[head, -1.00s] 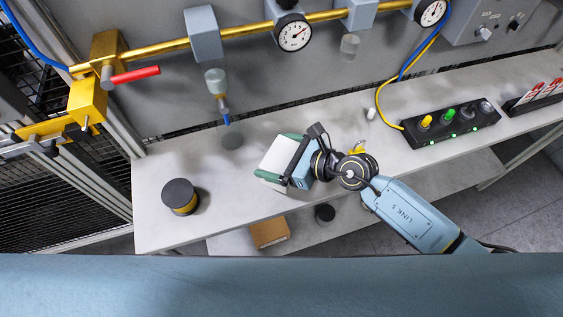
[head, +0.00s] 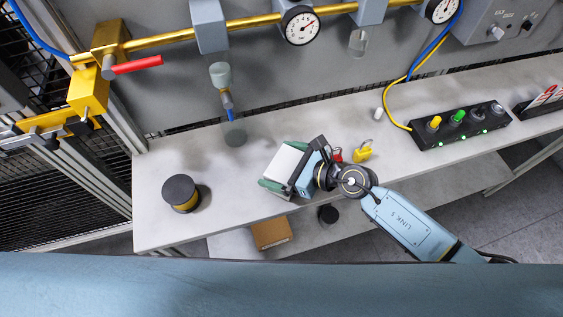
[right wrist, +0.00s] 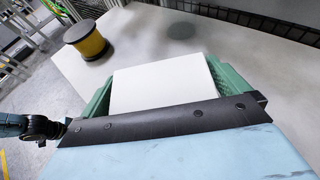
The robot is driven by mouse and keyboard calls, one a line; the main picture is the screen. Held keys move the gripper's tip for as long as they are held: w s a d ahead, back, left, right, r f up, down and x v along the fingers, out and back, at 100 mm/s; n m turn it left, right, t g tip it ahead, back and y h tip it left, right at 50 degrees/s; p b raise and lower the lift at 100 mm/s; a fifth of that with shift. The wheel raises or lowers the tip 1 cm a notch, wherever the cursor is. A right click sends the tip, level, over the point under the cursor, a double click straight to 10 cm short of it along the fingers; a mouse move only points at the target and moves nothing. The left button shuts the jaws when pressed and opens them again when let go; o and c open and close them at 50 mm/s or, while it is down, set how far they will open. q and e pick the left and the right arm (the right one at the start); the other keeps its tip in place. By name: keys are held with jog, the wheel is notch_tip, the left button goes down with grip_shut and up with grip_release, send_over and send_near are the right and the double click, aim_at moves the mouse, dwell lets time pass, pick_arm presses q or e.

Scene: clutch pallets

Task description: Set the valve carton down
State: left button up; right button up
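The valve carton (head: 287,159) is a white box over the front part of the pale bench, seen from above in the head view. My right gripper (head: 283,168) has its green fingers along two opposite sides of it. In the right wrist view the carton (right wrist: 160,85) fills the space between the green ridged fingers of the gripper (right wrist: 162,88), with no clear gap at either side. The carton's underside is hidden, so I cannot tell whether it touches the bench. My left gripper is not in view.
A black and yellow spool (head: 181,193) stands left on the bench (head: 225,180). Yellow (head: 363,151) and red (head: 338,155) padlocks lie right of my gripper. A button box (head: 458,125) is farther right. A brown box (head: 271,233) sits on the lower shelf.

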jog(key=shift+r, duration=0.1)
jog(key=shift+s+d+r, duration=0.1)
jog(key=shift+d+r, duration=0.1)
jog(key=shift+d, duration=0.05)
jog(key=v, duration=1.1)
jog(key=shift+s+d, duration=0.15)
jog(key=shift+s, duration=0.05)
